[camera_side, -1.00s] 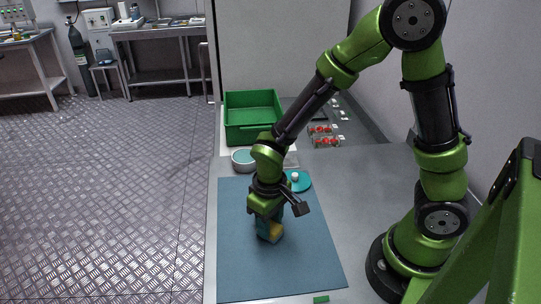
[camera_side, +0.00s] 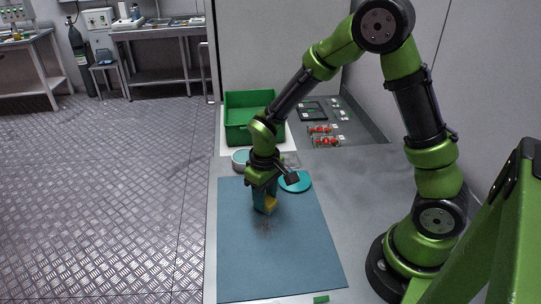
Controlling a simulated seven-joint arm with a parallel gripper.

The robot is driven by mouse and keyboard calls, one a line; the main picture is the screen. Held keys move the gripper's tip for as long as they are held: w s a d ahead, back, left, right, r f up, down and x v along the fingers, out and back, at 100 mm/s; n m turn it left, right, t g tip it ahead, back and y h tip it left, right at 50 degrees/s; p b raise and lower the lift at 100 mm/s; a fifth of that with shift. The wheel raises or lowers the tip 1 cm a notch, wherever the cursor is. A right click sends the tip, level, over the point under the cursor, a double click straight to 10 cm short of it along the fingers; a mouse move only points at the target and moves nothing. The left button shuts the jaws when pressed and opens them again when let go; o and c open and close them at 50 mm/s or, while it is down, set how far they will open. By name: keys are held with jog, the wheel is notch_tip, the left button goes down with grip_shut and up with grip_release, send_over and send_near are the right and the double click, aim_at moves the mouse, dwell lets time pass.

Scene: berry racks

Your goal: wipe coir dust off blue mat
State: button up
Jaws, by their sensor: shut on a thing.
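The blue mat (camera_side: 275,265) lies flat on the grey bench. My gripper (camera_side: 264,198) points down over the back part of the mat, shut on a yellow sponge (camera_side: 271,205). The sponge is low at the mat; whether it touches is hard to tell. My fingers hide part of the sponge. A faint patch of brown coir dust (camera_side: 265,224) lies on the mat just in front of the sponge.
A teal round lid (camera_side: 296,182) lies at the mat's back right corner. A pale bowl (camera_side: 239,160) stands behind the mat. A green crate (camera_side: 238,135) and clear punnets of red berries (camera_side: 326,142) are farther back. The mat's front is clear.

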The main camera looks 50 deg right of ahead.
jog(key=shift+w+d, duration=0.35)
jog(key=shift+d, duration=0.05)
jog(key=shift+s+a, duration=3.9)
jog(key=shift+a, duration=0.25)
jog(key=shift+w+a, duration=0.3)
jog(key=shift+w, duration=0.05)
jog(key=shift+w+d, duration=4.05)
jog(key=shift+s+a, duration=4)
notch_tip(320, 180, up, 8)
jog(key=shift+r, duration=0.1)
